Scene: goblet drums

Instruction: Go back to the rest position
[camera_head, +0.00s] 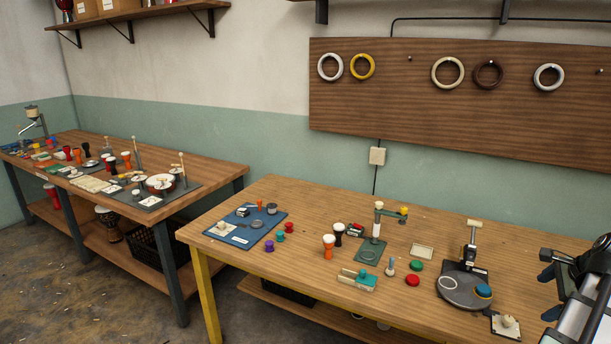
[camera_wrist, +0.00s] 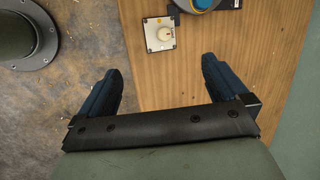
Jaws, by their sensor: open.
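My gripper (camera_wrist: 158,88) is open and empty in the wrist view, its two dark blue fingers wide apart. It is over the right end of the wooden workbench (camera_wrist: 190,85), with the left finger over the floor beside the bench edge.
A dark round base with a blue-topped piece (camera_head: 483,291) stands near the plate. Goblet drums (camera_head: 329,245), a post stand (camera_head: 377,222), coloured discs (camera_head: 412,280) and a blue mat (camera_head: 245,226) occupy the bench. A second bench (camera_head: 215,173) stands left. Rings hang on the wall board (camera_head: 410,105).

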